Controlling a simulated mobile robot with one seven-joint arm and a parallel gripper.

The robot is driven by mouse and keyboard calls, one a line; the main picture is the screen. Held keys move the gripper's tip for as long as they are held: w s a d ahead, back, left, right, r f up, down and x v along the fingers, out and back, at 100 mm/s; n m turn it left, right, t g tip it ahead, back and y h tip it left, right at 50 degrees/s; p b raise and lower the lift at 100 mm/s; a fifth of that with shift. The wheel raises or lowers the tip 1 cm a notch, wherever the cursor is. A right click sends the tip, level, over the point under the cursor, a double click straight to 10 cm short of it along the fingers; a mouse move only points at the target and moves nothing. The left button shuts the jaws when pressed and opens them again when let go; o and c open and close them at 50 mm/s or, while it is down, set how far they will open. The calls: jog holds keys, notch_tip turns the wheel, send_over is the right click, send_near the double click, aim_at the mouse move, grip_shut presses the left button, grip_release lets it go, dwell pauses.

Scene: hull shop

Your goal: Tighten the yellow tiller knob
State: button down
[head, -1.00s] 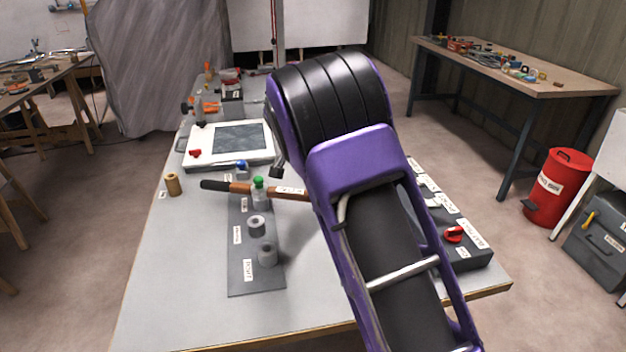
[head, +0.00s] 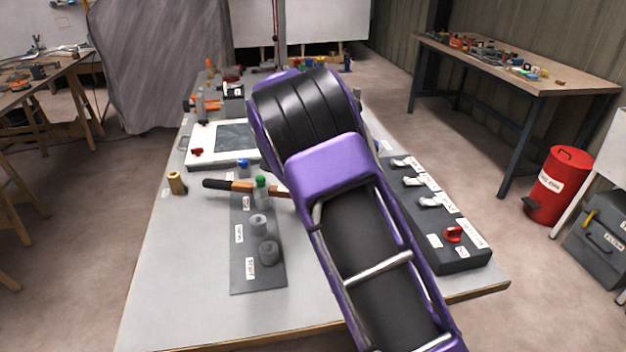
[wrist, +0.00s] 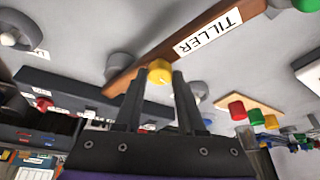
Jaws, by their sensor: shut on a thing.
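The yellow tiller knob (wrist: 160,68) sits at the edge of the wooden tiller bar (wrist: 190,43), which carries a white TILLER label (wrist: 208,33) in the wrist view. My gripper (wrist: 159,79) is shut on the yellow knob, with one dark finger on each side of it. In the head view the tiller's wooden bar and black grip (head: 217,184) stick out to the left over the bench. There the knob and my gripper are hidden behind my purple arm.
A dark plate (head: 243,277) with grey, green and blue-topped parts lies under the tiller's grip end. A dark switch box (head: 465,258) with white levers and a red knob (head: 453,234) stands right of my arm. The bench's front left is clear.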

jog(key=c, duration=0.5)
grip_release()
jog(key=shift+f, duration=0.1)
jog(key=p+v, duration=0.2)
jog(key=v, duration=1.5)
jog(key=shift+r, duration=0.3)
